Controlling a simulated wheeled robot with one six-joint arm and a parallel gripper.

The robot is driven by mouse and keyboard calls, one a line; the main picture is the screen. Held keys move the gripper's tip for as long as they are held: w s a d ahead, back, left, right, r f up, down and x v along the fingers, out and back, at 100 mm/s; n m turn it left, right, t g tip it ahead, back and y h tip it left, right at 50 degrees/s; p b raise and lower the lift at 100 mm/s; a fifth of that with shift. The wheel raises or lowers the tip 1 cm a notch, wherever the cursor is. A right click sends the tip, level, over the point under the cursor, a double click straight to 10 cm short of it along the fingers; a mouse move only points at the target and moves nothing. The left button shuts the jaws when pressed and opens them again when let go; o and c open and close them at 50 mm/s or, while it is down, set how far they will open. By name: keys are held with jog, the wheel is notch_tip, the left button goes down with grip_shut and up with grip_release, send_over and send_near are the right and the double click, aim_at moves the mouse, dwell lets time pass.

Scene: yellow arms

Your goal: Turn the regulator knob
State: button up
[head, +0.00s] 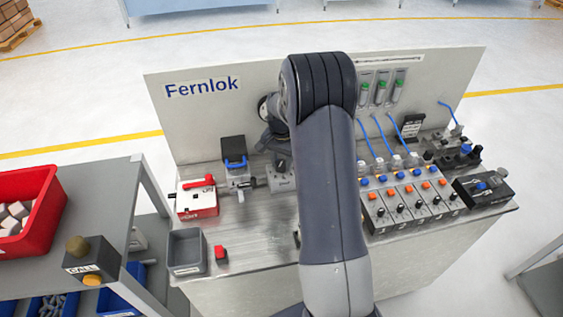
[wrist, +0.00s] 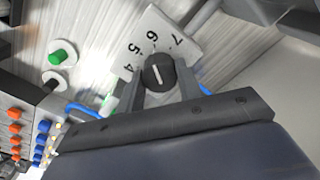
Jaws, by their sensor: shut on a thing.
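The regulator knob (wrist: 156,66) is round and dark with a white pointer line across its face. A pale scale plate (wrist: 188,42) behind it shows the numbers 5, 6 and 7. I cannot tell exactly which number the line points at. My gripper (wrist: 160,82) is shut on the knob, with one finger on each side of it in the wrist view. In the head view my arm comes down over the middle of the bench, and its wrist hides most of the gripper and the knob.
A red-topped box (head: 198,197) and a blue-handled valve (head: 235,162) stand left of my gripper. A grey bin (head: 186,250) and a red block (head: 221,254) are nearer. Switch modules (head: 415,197) with blue tubes fill the right. An upright Fernlok panel (head: 200,115) closes the back.

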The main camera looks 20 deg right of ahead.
aim_at(281, 162)
jog(key=n+b, duration=0.2)
jog(key=n, duration=0.4)
jog(key=shift+f, duration=0.1)
jog(key=n+b, duration=0.1)
jog(key=n, duration=0.5)
dwell(0.4)
jog(key=o, duration=1)
jog(key=shift+r, duration=0.2)
notch_tip(281, 162, up, 11)
jog(key=b, duration=0.1)
jog(key=shift+f, duration=0.2)
